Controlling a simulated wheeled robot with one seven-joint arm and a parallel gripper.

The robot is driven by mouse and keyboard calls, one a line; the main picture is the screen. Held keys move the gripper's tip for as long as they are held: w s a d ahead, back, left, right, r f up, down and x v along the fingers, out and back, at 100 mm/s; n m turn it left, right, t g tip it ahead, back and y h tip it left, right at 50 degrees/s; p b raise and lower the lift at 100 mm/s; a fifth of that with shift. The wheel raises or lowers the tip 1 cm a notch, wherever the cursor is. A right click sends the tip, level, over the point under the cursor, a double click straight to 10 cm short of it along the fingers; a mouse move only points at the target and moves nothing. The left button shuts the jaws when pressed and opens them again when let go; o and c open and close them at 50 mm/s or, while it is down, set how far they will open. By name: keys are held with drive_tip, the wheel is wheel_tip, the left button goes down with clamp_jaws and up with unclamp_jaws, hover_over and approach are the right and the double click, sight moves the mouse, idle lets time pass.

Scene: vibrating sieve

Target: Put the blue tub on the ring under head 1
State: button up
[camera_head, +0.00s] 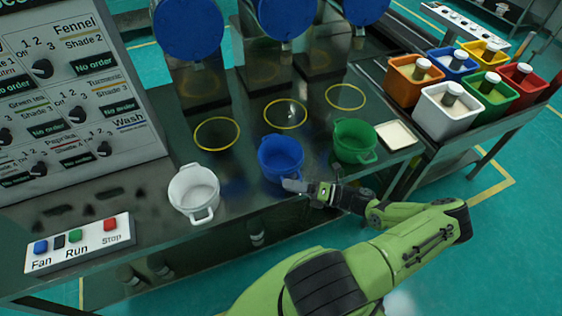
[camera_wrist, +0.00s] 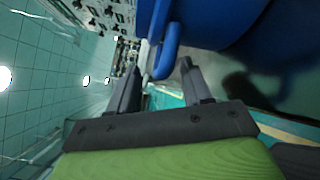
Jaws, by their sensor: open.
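The blue tub (camera_head: 280,157) stands upright on the dark bench top, in front of the row of yellow rings and on none of them. My gripper (camera_head: 298,186) is at the tub's near side, at its handle. In the wrist view the blue tub (camera_wrist: 215,18) fills the top, and its handle (camera_wrist: 166,50) shows between the two open fingers of my gripper (camera_wrist: 160,78). The left ring (camera_head: 216,148), the middle ring (camera_head: 285,128) and the right ring (camera_head: 345,109) are empty, each below a blue round head. No head number is readable.
A white tub (camera_head: 194,190) stands to the left and a green tub (camera_head: 354,140) to the right of the blue one. A white square plate (camera_head: 389,135) lies right of the green tub. A button box (camera_head: 80,243) sits at the front left. Coloured bins fill the right-hand cart.

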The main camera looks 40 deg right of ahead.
drive_tip(key=shift+x, duration=0.95)
clamp_jaws()
